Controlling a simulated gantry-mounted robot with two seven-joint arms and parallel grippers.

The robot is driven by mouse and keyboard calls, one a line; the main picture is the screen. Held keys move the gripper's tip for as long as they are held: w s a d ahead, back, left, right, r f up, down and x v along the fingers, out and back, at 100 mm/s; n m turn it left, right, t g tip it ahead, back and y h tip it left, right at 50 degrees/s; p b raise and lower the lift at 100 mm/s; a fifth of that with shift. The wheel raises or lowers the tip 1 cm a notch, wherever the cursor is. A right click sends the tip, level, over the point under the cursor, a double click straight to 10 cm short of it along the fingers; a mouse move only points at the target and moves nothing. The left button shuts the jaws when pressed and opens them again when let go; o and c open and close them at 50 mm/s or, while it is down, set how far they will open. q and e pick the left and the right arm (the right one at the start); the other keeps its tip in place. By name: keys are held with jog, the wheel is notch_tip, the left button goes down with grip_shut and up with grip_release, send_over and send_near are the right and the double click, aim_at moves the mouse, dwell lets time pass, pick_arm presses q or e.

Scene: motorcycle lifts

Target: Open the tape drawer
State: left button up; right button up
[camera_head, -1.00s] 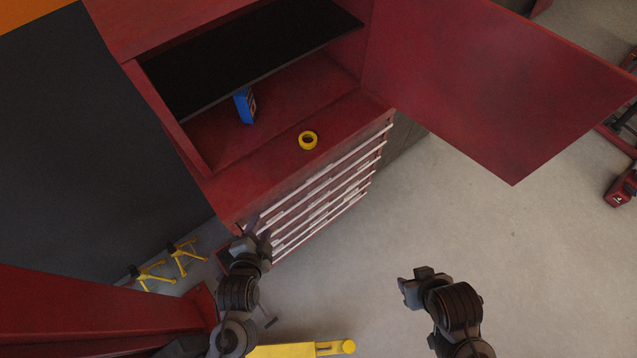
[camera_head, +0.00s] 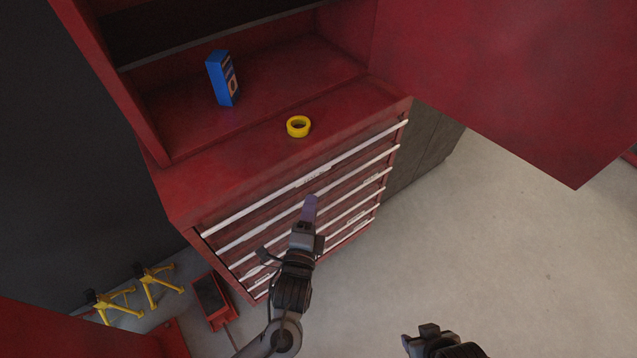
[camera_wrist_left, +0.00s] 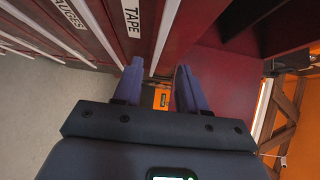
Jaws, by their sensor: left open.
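The red tool cabinet's drawer front carries the tape drawer (camera_head: 340,162), the top one, flush with the drawers below. Its "TAPE" label (camera_wrist_left: 132,18) is readable in the left wrist view. A long white handle strip (camera_head: 265,198) runs along its upper edge; the strip also shows in the left wrist view (camera_wrist_left: 166,36). My left gripper (camera_head: 310,200) is open in front of the drawers, near the label. In the left wrist view its fingers (camera_wrist_left: 160,80) appear either side of the strip's line; contact cannot be told. My right gripper (camera_head: 428,333) is partly cut off at the bottom.
A yellow tape roll (camera_head: 298,126) and a blue box (camera_head: 223,78) stand on the cabinet's top surface. The open red door (camera_head: 500,80) hangs at right. Yellow jack stands (camera_head: 150,285) are on the floor at left. Floor to the right is clear.

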aim_at(319, 172)
pick_arm(q)
jog(key=w, duration=0.3)
jog(key=w+d+b, duration=0.1)
jog(key=w, duration=0.3)
jog(key=w+b, duration=0.1)
jog(key=w, duration=0.2)
jog(key=shift+w+d, duration=0.35)
jog(key=shift+d, duration=0.05)
jog(key=shift+c, duration=0.4)
grip_shut()
